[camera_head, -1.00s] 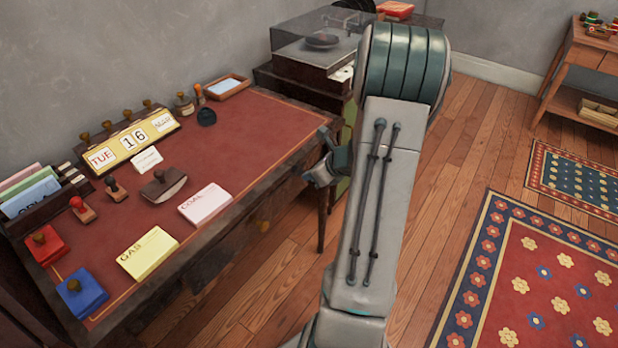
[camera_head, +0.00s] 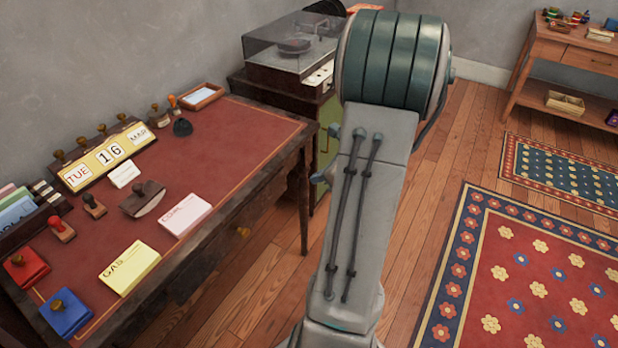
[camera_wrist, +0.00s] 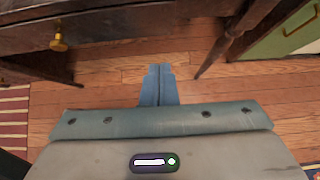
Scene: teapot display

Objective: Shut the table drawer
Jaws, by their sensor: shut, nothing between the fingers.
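The table (camera_head: 255,113) is a dark wooden desk with a red top along the wall at left in the head view. Its drawer shows a brass knob (camera_head: 243,231) under the front edge. In the wrist view the dark drawer front (camera_wrist: 130,32) lies at the upper left, with its yellow knob (camera_wrist: 58,42). I cannot tell how far out the drawer stands. My gripper (camera_wrist: 158,70) is shut and empty, its fingertips over the floor, apart from the drawer front and right of the knob.
A table leg (camera_head: 304,200) stands at the near right corner, left of my arm. A green cabinet (camera_head: 328,140) with a record player is behind. Stamps and cards lie on the tabletop. The floor right of my arm is open, with rugs (camera_head: 530,270).

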